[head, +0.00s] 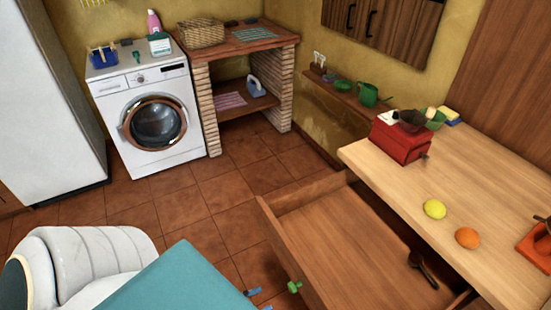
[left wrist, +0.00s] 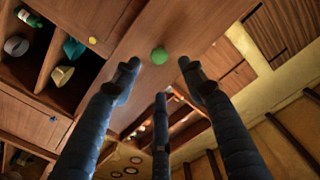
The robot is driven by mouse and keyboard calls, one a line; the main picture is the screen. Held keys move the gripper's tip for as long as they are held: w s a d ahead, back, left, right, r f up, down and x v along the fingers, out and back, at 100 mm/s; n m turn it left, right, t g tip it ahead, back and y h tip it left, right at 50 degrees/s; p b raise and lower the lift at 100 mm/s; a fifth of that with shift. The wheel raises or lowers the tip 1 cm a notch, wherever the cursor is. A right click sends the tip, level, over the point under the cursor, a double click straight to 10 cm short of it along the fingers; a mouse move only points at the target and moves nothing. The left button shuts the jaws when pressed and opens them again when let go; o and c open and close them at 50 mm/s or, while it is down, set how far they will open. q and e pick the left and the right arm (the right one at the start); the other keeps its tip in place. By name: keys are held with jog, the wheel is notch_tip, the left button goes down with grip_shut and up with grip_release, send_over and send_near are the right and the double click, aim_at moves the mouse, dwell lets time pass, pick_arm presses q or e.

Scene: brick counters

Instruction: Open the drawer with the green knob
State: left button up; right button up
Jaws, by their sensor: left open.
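The drawer (head: 350,240) with the green knob (head: 294,286) is pulled well out from under the wooden counter, its inside showing. A dark utensil (head: 423,268) lies in it at the right. My left gripper (head: 258,299) shows only as blue fingertips, just left of the knob and apart from it. In the left wrist view its fingers (left wrist: 157,80) are spread open and empty. The green knob (left wrist: 159,55) stands beyond the fingertips, between the two upper ones, on the wooden drawer front. My right gripper is not in view.
A yellow knob (left wrist: 92,40) and open shelves (left wrist: 60,60) are beside the drawer. A washing machine (head: 145,115) stands at the back.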

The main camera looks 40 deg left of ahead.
pick_arm(q)
jog(key=shift+v, duration=1.7)
